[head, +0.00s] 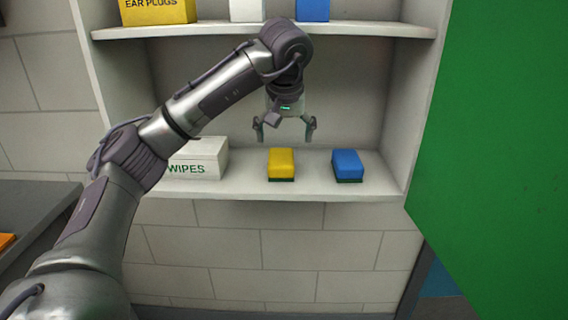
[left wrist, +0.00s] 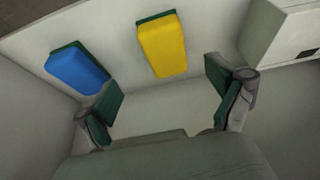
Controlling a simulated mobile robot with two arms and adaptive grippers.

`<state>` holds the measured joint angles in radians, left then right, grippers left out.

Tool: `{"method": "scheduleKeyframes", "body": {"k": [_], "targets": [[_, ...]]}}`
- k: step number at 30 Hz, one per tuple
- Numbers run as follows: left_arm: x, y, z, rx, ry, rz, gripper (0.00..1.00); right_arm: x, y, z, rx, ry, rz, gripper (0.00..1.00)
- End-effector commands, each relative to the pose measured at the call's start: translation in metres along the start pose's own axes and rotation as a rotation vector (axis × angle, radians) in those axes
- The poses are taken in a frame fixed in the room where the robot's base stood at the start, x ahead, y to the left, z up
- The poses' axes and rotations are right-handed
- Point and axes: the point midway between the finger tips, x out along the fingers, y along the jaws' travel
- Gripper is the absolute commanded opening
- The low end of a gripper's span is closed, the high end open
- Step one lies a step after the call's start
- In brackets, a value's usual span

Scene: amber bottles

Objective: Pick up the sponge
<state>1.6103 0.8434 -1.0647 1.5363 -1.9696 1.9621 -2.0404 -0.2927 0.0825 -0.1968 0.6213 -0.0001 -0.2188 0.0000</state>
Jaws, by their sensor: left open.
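A yellow sponge (head: 281,162) with a dark green base lies on the lower shelf, in the middle. A blue sponge (head: 347,164) of the same kind lies to its right. My left gripper (head: 285,130) is open and empty, above and behind the yellow sponge in the picture, pointing down. In the left wrist view the yellow sponge (left wrist: 162,46) and the blue sponge (left wrist: 78,71) lie beyond the open fingers (left wrist: 165,110), apart from them. The right gripper is not in view.
A white wipes box (head: 200,160) stands left on the lower shelf (head: 235,188), partly behind my left arm. The upper shelf (head: 350,29) holds a yellow ear plugs box (head: 157,11) and white and blue boxes. A green panel (head: 510,130) closes the right side.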

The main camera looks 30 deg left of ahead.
Motion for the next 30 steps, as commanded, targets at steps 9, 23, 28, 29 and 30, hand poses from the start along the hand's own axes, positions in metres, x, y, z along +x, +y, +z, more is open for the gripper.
{"method": "scheduleKeyframes", "body": {"k": [9,23,28,29,30], "targets": [[0.043,-0.001,0.000,-0.001,0.000,0.000,0.94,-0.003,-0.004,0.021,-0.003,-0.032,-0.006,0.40],[0.094,-0.008,-0.001,-0.001,-0.001,0.001,0.94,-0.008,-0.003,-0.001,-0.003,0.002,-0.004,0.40],[0.096,-0.008,-0.001,-0.001,0.001,0.002,0.94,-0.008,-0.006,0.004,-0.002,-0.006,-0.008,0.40],[0.096,-0.008,-0.001,-0.001,0.001,0.002,0.94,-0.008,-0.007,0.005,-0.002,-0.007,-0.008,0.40],[0.096,-0.008,-0.001,-0.001,0.001,0.002,0.94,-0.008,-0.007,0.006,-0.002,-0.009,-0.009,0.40]]}}
